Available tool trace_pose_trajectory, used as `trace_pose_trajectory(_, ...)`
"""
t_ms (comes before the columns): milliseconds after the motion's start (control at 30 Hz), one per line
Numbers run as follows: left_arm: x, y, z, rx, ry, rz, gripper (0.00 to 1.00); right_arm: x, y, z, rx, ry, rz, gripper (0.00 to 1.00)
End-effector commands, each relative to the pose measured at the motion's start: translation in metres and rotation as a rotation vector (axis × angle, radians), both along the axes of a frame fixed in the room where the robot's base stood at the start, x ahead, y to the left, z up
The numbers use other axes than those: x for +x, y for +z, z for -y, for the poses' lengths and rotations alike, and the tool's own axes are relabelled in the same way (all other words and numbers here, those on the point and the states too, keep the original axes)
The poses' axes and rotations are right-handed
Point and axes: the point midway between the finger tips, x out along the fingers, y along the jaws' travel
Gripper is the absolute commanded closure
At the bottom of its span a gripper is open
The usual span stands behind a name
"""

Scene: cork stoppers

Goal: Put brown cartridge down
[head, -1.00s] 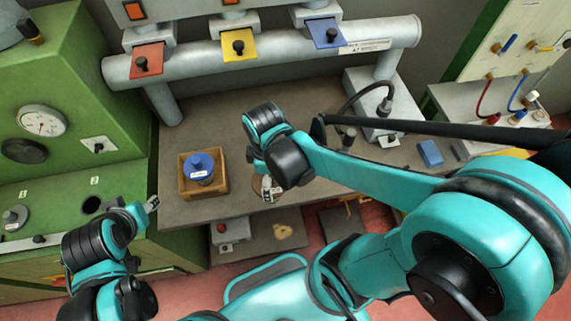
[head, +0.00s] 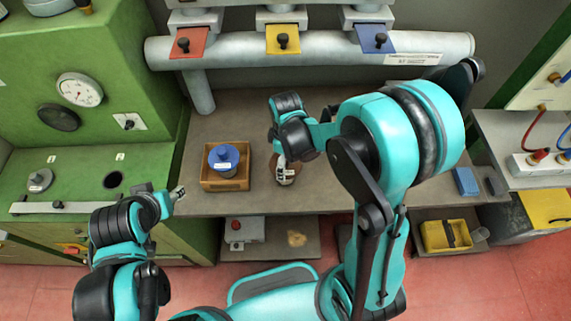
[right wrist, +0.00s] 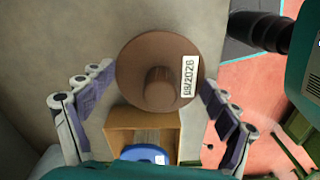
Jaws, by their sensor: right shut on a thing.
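The brown cartridge (right wrist: 143,73) is a round brown piece with a central knob and a white label reading 08/2026. In the right wrist view it sits between the fingers of my right gripper (right wrist: 160,88), which is shut on it. In the head view the right gripper (head: 284,174) is just right of the wooden box (head: 226,185), and the cartridge (head: 274,167) is mostly hidden by it. I cannot tell whether the cartridge touches the bench. My left gripper (head: 178,192) is away from it, near the green cabinet; its fingers are too small to read.
A blue cartridge (head: 223,158) stands in the wooden box. The grey bench (head: 235,110) has free room behind the box. A blue block (head: 466,181) lies at the bench's right. A pipe (head: 330,50) with red, yellow and blue flaps runs behind.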

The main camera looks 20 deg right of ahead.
Motion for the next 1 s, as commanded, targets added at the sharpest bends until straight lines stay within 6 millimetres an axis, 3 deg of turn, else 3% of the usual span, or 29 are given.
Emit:
trace_pose_trajectory(100,0.000,-0.006,0.000,0.000,0.000,0.000,0.54,0.000,-0.015,0.000,0.000,0.000,0.000,0.71)
trace_pose_trajectory(467,0.000,-0.010,0.000,0.000,0.000,0.000,0.54,0.000,-0.019,0.000,0.000,0.000,0.000,0.71)
trace_pose_trajectory(500,0.000,-0.009,0.000,0.000,0.000,0.000,0.54,0.000,-0.018,0.000,0.000,0.000,0.000,0.04)
trace_pose_trajectory(533,0.000,-0.008,0.000,0.000,0.000,0.000,0.54,0.000,-0.018,0.000,0.000,0.000,0.000,0.00)
trace_pose_trajectory(1000,0.000,-0.002,0.000,0.000,0.000,0.000,0.54,0.000,-0.008,0.000,0.000,0.000,0.000,0.00)
